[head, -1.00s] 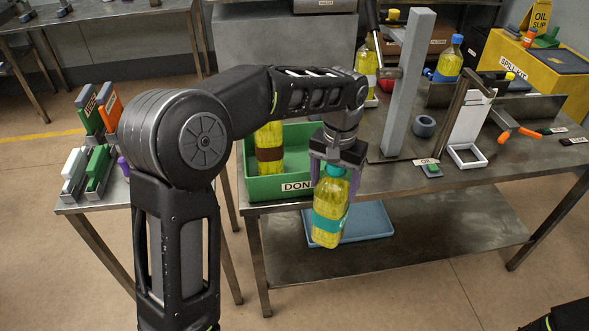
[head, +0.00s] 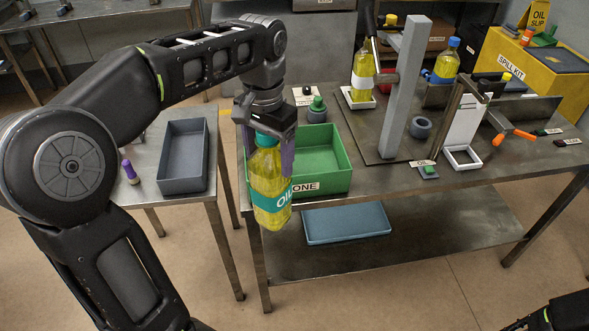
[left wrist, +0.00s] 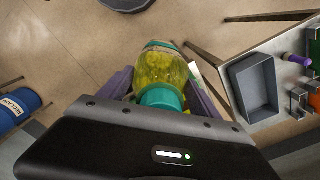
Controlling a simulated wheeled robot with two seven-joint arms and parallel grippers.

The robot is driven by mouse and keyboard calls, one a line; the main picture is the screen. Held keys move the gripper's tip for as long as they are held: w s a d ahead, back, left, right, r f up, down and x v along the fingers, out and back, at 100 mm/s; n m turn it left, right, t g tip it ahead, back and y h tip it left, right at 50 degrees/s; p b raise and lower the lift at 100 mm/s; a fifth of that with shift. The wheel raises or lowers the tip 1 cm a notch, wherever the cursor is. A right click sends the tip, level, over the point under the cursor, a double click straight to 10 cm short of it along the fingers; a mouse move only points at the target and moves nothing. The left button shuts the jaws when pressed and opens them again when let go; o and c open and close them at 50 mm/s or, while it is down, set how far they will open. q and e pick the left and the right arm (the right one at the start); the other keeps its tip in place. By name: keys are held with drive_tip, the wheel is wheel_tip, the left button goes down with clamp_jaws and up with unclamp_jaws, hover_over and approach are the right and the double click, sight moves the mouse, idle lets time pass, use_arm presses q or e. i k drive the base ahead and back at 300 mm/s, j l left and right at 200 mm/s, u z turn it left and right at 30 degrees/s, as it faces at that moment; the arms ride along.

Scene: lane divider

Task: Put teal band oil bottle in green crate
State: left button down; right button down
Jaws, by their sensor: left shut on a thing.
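The teal band oil bottle (head: 270,200) is yellow with a teal cap and hangs nearly upright from my left gripper (head: 268,155). The purple fingers are shut on it near its top. The bottle also shows between the fingers in the left wrist view (left wrist: 163,72). The green crate (head: 336,181), with a label reading DONE partly covered, stands at the left end of the steel table. In the head view the bottle overlaps the crate's left part and reaches below the table's front edge, so it is outside the crate. The crate's left inside is hidden. My right gripper is not in view.
A grey tray (head: 183,188) sits on the side table at left, beside a purple-topped item (head: 130,172). A grey post (head: 408,90) rises right of the crate. Another oil bottle (head: 363,75) stands behind it. A blue tray (head: 347,236) lies on the lower shelf.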

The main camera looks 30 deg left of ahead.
sight(318, 168)
drive_tip(key=i, duration=1)
